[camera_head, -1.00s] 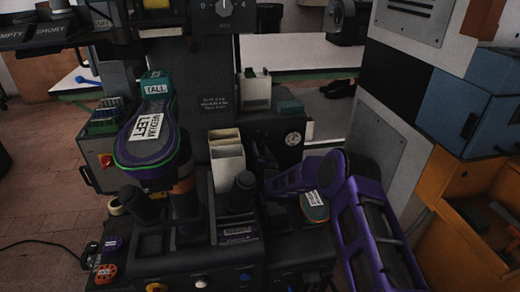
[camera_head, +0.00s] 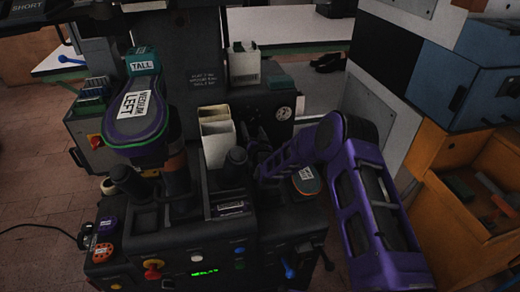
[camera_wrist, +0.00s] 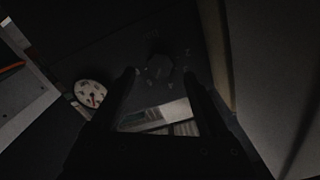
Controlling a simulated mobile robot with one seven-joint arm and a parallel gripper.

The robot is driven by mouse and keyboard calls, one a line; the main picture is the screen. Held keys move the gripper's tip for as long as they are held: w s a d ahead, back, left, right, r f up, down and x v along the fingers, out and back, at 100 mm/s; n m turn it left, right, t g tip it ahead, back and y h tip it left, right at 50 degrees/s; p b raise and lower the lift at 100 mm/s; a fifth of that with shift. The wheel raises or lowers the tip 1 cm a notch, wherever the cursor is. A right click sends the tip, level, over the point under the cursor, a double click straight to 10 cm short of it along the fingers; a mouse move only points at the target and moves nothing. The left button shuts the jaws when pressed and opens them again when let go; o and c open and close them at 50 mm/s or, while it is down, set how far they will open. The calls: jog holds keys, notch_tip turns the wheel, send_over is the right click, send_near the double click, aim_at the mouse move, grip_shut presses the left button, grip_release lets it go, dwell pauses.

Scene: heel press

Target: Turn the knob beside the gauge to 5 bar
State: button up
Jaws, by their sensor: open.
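In the head view the knob is not distinguishable.
Pale open bins (camera_head: 217,140) and a white box (camera_head: 244,65) stand near the gauge. A shoe form labelled MEDIUM LEFT (camera_head: 140,110) is at the left. A pale panel (camera_wrist: 282,70) rises close on the right in the wrist view. An orange bin (camera_head: 440,195) is at the right.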

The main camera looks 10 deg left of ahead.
jog(key=p+v, duration=0.1)
jog(key=v, duration=1.3)
jog(key=shift+w+a, duration=0.1)
